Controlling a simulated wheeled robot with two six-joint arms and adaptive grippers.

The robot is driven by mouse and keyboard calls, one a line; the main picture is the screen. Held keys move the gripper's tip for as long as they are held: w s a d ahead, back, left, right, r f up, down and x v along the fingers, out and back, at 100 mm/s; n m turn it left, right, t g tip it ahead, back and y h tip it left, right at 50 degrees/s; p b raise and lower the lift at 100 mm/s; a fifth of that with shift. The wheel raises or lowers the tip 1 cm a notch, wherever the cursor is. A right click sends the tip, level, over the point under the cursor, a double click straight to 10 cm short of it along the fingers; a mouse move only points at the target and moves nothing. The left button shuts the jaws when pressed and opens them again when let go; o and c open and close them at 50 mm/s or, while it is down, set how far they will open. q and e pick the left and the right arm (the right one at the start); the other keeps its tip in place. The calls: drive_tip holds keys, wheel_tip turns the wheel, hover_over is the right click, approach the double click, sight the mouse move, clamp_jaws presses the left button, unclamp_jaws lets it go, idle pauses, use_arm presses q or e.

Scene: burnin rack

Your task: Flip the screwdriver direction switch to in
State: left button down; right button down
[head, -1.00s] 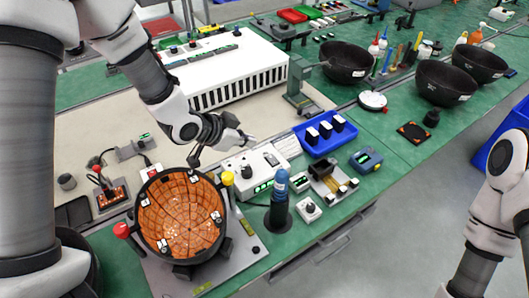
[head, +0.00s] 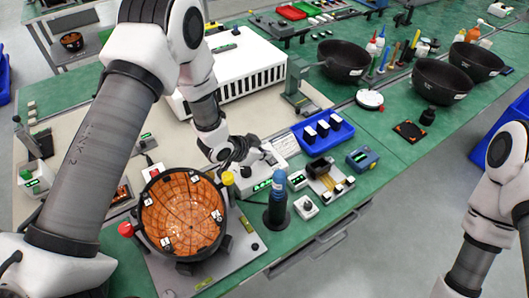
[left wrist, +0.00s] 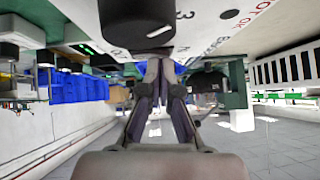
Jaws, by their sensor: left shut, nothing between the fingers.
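The blue-topped screwdriver (head: 279,182) stands upright in a dark holder near the front edge of the green bench. Just left of it and behind is a white control box (head: 247,188) with a lit green display. The direction switch itself is too small to make out. My left gripper (head: 264,150) is shut and empty, above the back of the white box. In the left wrist view its closed fingers (left wrist: 160,72) point at a white printed panel (left wrist: 205,22) with a black knob (left wrist: 138,22) close by. My right gripper is outside the head view; only its arm shows.
An orange-lined round bowl fixture (head: 180,212) stands left of the box, with a yellow knob beside it. A blue tray (head: 322,147) with several white-topped parts, a small fixture (head: 328,175) and a white knob box (head: 306,208) lie right. A large white vented unit is behind.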

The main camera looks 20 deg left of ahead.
use_arm(q)
drive_tip(key=shift+f, duration=0.25)
drive_tip(key=shift+a+r, duration=0.1)
drive_tip(key=shift+s+d, duration=0.3)
drive_tip(key=shift+s+d+r, duration=0.1)
drive_tip(key=shift+s+d, duration=0.05)
drive_tip(key=shift+d, duration=0.2)
